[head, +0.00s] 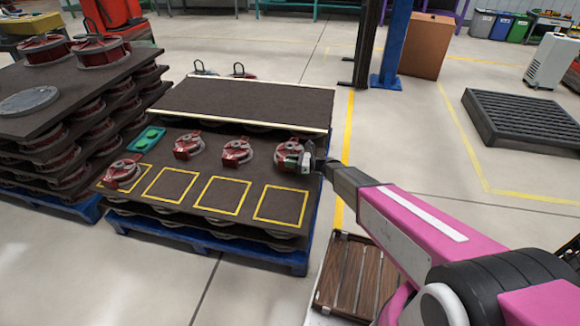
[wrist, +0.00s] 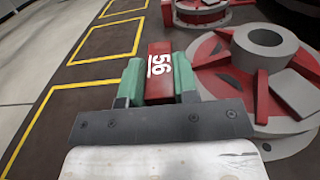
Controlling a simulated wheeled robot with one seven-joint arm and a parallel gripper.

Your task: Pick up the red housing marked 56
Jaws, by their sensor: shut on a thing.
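The red housing marked 56 (wrist: 159,66) shows in the wrist view, its white number on a red block between my fingers. Its round body with a grey hub (wrist: 262,47) lies to the right of the fingers. My gripper (wrist: 158,82) has green fingertips, one on each side of the red block, shut on it. In the head view my gripper (head: 304,160) is at the right end of the row of housings, at the rightmost housing (head: 288,151). That housing appears to rest on the dark board. Its right side is partly hidden by my gripper.
Other red housings (head: 237,151) stand to the left on the board (head: 165,160). Yellow outlined squares (head: 280,205) in front are mostly empty; one housing (head: 122,172) stands at the leftmost. A green tray (head: 148,139) lies behind it. A taller stack (head: 62,100) stands left.

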